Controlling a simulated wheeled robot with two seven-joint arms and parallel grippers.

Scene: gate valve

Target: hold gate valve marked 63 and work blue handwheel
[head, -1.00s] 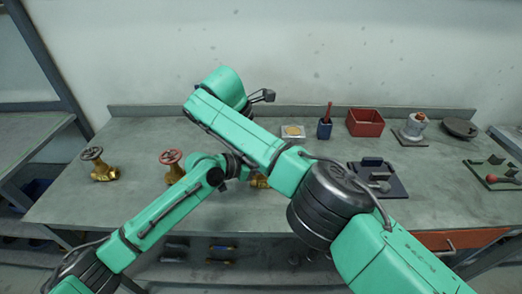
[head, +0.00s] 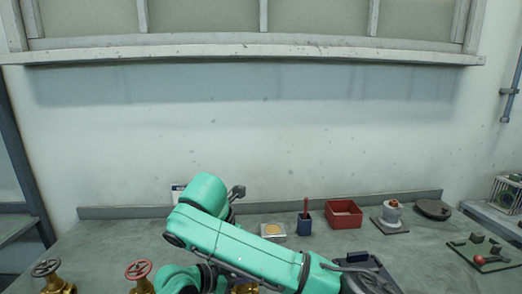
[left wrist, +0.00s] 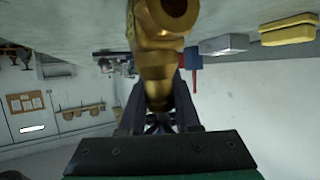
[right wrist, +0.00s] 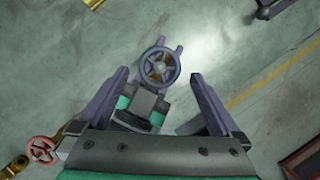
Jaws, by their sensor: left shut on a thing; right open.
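A brass gate valve (left wrist: 155,60) fills the top middle of the left wrist view. My left gripper (left wrist: 157,95) is shut on it. In the right wrist view its handwheel (right wrist: 160,67), a blue-grey ring with brass-coloured spokes, faces the camera beside the left gripper's fingers. My right gripper (right wrist: 160,78) is open above, one finger on each side of the handwheel and apart from it. No number 63 is legible. In the head view my arms hide both grippers; only a bit of brass (head: 245,288) shows at the bottom edge.
A red-handwheel valve (head: 138,270) and a dark-handwheel valve (head: 46,268) stand on the bench at left.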

